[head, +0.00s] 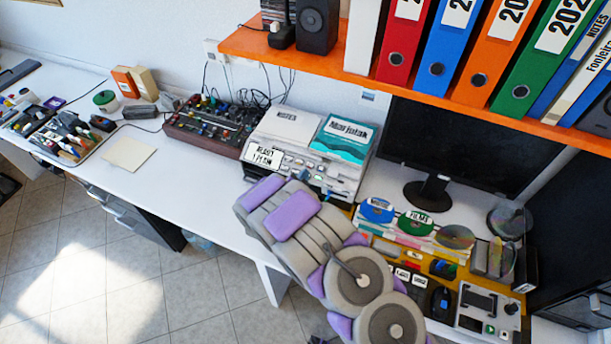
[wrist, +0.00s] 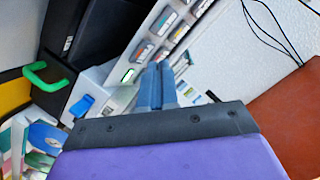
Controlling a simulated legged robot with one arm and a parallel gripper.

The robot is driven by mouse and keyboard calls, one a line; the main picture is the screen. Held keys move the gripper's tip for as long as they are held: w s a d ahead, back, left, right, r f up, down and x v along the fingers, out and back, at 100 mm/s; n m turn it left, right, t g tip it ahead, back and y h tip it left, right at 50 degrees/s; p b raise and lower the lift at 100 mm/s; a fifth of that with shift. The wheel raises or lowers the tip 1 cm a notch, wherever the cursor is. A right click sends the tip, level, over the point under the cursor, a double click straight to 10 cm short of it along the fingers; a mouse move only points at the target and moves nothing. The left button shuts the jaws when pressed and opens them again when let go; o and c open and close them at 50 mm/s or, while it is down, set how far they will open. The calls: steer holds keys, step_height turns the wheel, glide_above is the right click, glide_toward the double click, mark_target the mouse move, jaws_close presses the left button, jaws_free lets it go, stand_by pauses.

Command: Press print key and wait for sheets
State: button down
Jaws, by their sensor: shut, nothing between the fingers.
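The printer (head: 288,143) is a white machine on the desk with a small display (head: 263,155) reading "READY" and several small keys on its front. My gripper (wrist: 156,66) is shut and empty, with its dark blue-grey fingers together, pointing at a white panel with coloured keys in the wrist view. A lit green key (wrist: 128,76) shows just left of the fingertips. I cannot tell which key is the print key, or whether the fingertips touch the panel. In the head view my arm covers the printer's lower front, and the fingertips are hidden.
An orange shelf (head: 300,55) with binders hangs above. A black monitor (head: 460,145) stands right of the printer, with discs (head: 415,222) in front. A mixer (head: 215,125) sits left of the printer. A paper sheet (head: 129,153) lies on the left desk.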

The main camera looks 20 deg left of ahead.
steer(key=shift+f, duration=0.1)
steer(key=shift+w+f, duration=0.15)
steer(key=shift+f, duration=0.05)
steer(key=shift+w+f, duration=0.2)
steer(key=shift+f, duration=0.15)
stand_by(1.0)
steer(key=shift+r, duration=0.15)
steer(key=shift+s+r+p, duration=0.4)
steer(key=shift+r+p, duration=0.2)
steer(key=shift+p, duration=0.1)
